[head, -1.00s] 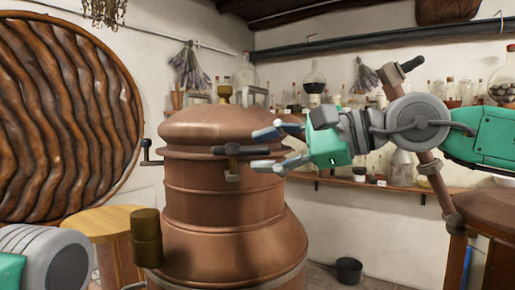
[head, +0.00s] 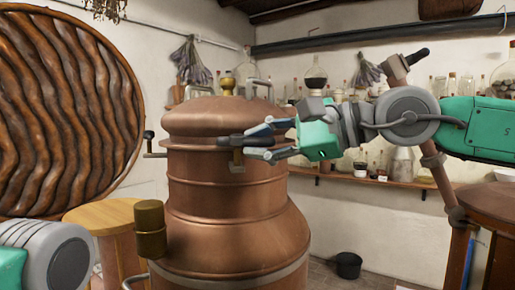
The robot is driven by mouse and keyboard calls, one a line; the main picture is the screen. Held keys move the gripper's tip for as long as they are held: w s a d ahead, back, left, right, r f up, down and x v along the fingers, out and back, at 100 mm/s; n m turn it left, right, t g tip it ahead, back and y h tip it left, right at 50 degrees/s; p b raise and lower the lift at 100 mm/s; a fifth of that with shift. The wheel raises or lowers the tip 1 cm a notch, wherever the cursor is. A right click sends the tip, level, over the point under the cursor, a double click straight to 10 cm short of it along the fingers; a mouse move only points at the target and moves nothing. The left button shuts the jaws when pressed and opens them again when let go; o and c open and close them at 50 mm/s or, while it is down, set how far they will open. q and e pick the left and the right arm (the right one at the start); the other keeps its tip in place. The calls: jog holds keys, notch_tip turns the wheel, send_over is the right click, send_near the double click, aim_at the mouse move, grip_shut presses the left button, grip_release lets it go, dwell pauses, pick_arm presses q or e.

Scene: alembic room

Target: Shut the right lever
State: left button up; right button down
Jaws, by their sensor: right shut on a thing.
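The copper still (head: 235,215) stands in the middle, with a domed lid (head: 215,117) on top. The right lever (head: 232,141), a dark bar on a brass clasp, is at the front right of the lid's rim and lies about level. My right gripper (head: 262,143) reaches in from the right and is shut on this lever. Its fingers cover the lever's right end. A second lever (head: 149,142) with a dark knob sticks out at the lid's left side.
A brass cylinder (head: 150,230) is attached at the still's lower left. A round wooden table (head: 100,215) stands left. A shelf (head: 400,182) with bottles runs behind my right arm. A black bucket (head: 348,265) is on the floor at right.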

aim_at(238, 145)
jog(key=s+m+t+h+b, duration=0.1)
jog(key=m+t+h+b, duration=0.2)
jog(key=b, duration=0.1)
jog(key=a+m+t+h+b, duration=0.1)
jog(key=m+t+h+b, duration=0.2)
jog(key=h+b, duration=0.1)
jog(key=s+m+t+h+b, duration=0.1)
jog(key=m+t+h+b, duration=0.1)
jog(key=m+h+b, duration=0.1)
jog(key=shift+s+a+m+t+b, duration=0.25)
jog(key=shift+s+m+t+b, duration=0.15)
jog(key=shift+m+b, duration=0.3)
jog(key=h, duration=0.1)
jog(key=m+h, duration=0.1)
jog(key=shift+s+a+h, duration=0.1)
jog(key=shift+a+h, duration=0.15)
jog(key=shift+h, duration=0.05)
jog(key=shift+s+a+m+h+p, duration=0.15)
jog(key=shift+m+h+p, duration=0.35)
jog(key=shift+m+h, duration=0.35)
jog(key=shift+w+a+m+h+p, duration=0.1)
jog(key=shift+m+h+p, duration=0.35)
jog(key=shift+m+h, duration=0.4)
jog(key=shift+h, duration=0.3)
jog(key=shift+f, duration=0.1)
jog(key=c, duration=1.6)
grip_release()
jog(key=shift+c, duration=0.2)
jog(key=shift+o, duration=0.5)
jog(key=shift+a, duration=0.2)
